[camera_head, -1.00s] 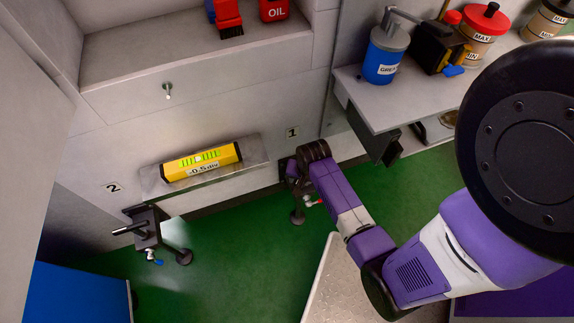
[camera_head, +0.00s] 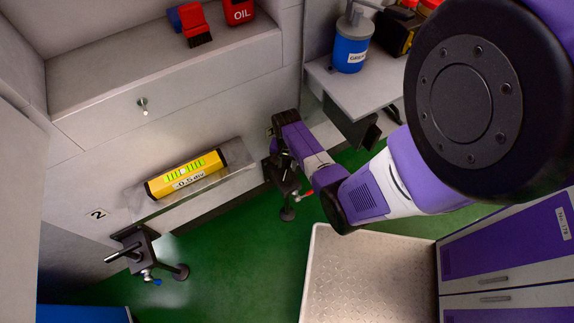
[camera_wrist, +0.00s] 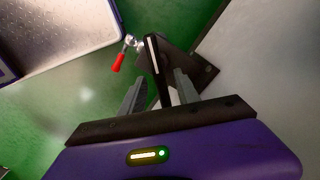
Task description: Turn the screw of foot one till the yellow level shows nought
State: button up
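The yellow level (camera_head: 160,188) lies on a pale ledge (camera_head: 240,165) of the machine. Its display seems to read about -0.5 div, though the print is small. Foot one (camera_head: 286,182), with a red-handled clamp, is below the ledge's right end. The red handle (camera_wrist: 118,62) also shows in the wrist view. My gripper (camera_wrist: 158,82) is at the foot's screw, its two grey fingers apart. The dark screw handle (camera_wrist: 154,55) reaches between them, with gaps visible on both sides. In the head view my purple wrist partly hides the screw.
Foot two (camera_head: 140,248), with a blue-handled clamp, stands at the lower left by the label 2 (camera_head: 97,214). A grey shelf (camera_head: 350,95) with a blue grease can (camera_head: 350,52) juts out right of my wrist. A pale plate (camera_head: 365,275) and purple cabinet (camera_head: 510,250) are at the lower right.

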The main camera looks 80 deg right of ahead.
jog(key=shift+f, duration=0.35)
grip_shut()
jog(key=shift+n+p, duration=0.4)
jog(key=shift+n, duration=1.1)
grip_release()
